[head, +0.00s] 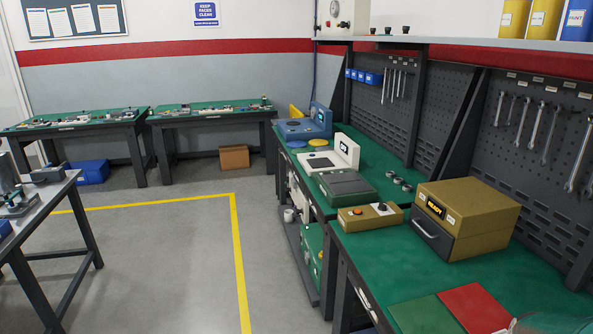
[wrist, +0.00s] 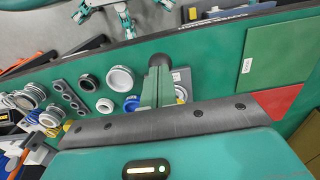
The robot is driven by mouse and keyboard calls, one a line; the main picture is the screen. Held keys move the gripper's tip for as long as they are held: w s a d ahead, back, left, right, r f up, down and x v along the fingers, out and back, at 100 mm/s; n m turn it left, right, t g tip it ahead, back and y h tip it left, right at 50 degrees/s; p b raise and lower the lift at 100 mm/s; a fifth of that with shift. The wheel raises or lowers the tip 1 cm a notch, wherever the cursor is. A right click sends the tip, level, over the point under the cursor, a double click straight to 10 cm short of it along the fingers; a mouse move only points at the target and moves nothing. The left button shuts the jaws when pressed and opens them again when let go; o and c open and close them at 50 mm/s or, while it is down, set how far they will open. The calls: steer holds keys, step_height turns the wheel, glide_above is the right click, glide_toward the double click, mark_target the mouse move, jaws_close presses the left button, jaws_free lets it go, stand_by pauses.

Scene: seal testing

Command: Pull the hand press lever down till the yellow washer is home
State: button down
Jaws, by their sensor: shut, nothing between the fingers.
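My gripper (wrist: 157,68) shows in the wrist view as two green fingers held together with nothing between them. It is over the green bench top, and its tips are by a dark rounded knob (wrist: 160,60); I cannot tell whether they touch or whether this knob belongs to the press lever. Behind the fingers is a partly hidden pale plate (wrist: 183,78) with a round white piece. I cannot make out the hand press lever or a yellow washer for certain in either view.
White rings (wrist: 120,78) and a grey block with holes (wrist: 70,97) lie left of the fingers. Green (head: 425,314) and red (head: 474,307) mats lie on the near bench, with a brown box marked READY (head: 480,215) behind. The floor (head: 160,270) is clear.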

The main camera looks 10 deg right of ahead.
step_height(320, 180, up, 9)
stand_by(1.1)
steer(key=w+a+r+n+t, duration=0.2)
steer(key=a+n, duration=0.3)
steer(key=a, duration=0.3)
steer(key=w+a+r+n+t, duration=0.1)
steer(key=w+a+r+n, duration=0.1)
steer(key=a+n, duration=0.4)
steer(key=w+a+r+n+t, duration=0.2)
steer(key=a+n, duration=0.4)
steer(key=a, duration=0.4)
steer(key=shift+w+a+r+t, duration=0.2)
steer(key=shift+w+r+t, duration=0.1)
steer(key=shift+w+r, duration=0.25)
